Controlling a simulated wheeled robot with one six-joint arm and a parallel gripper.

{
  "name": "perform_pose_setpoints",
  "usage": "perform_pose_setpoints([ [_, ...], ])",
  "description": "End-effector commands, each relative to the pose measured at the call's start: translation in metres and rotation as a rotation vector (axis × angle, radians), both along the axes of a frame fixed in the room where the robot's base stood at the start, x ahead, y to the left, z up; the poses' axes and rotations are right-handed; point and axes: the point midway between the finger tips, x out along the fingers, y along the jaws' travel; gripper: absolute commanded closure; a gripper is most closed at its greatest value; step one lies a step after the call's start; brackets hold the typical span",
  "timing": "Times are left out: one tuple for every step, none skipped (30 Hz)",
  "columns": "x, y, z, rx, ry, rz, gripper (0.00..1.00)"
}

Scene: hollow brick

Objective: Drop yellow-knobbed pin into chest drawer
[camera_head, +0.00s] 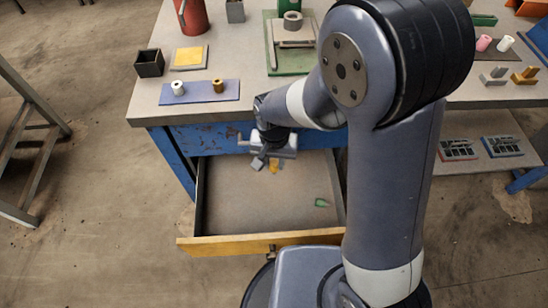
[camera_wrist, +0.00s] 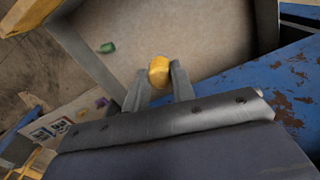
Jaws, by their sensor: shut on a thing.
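The yellow-knobbed pin (camera_wrist: 159,72) is between the fingers of my gripper (camera_wrist: 160,85) in the wrist view, with its knob showing; the rest of it is hidden by the fingers. In the head view, my gripper (camera_head: 266,163) is shut on the pin (camera_head: 274,166) and is over the back part of the open drawer. The drawer (camera_head: 232,242) is pulled out of the blue bench, with a wooden front and a grey floor. A green piece (camera_head: 321,203) lies inside it at the right; it also shows in the wrist view (camera_wrist: 107,47).
The bench top (camera_head: 150,103) is behind the drawer, its blue frame (camera_wrist: 275,75) close to the gripper in the wrist view. A blue board (camera_head: 200,97) with a white and a brown roll stands near its edge. Most of the drawer floor is clear.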

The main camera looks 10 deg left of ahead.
Motion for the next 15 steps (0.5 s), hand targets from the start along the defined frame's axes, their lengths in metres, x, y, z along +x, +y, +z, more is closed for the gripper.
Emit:
perform_pose_setpoints([
  [0.000, 0.000, -0.012, 0.000, 0.000, 0.000, 0.98],
  [0.000, 0.000, -0.015, 0.000, 0.000, 0.000, 0.98],
  [0.000, 0.000, -0.018, 0.000, -0.001, 0.000, 0.98],
  [0.000, 0.000, -0.020, 0.000, -0.001, 0.000, 0.98],
  [0.000, 0.000, -0.022, 0.000, -0.001, 0.000, 0.98],
  [0.000, 0.000, -0.023, 0.001, -0.001, 0.000, 0.98],
  [0.000, 0.000, -0.023, 0.001, -0.002, 0.000, 0.98],
  [0.000, 0.000, -0.023, 0.001, -0.002, 0.000, 0.98],
  [0.000, 0.000, -0.023, 0.001, -0.002, 0.000, 0.98],
  [0.000, 0.000, -0.023, 0.001, -0.002, 0.000, 0.98],
  [0.000, 0.000, -0.023, 0.001, -0.002, 0.000, 0.98],
  [0.000, 0.000, -0.022, 0.001, -0.002, 0.000, 0.98],
  [0.000, 0.000, -0.022, 0.001, -0.001, 0.000, 0.98],
  [0.000, 0.000, -0.022, 0.001, -0.001, 0.000, 0.98],
  [0.000, 0.000, -0.022, 0.001, -0.001, 0.000, 0.74],
])
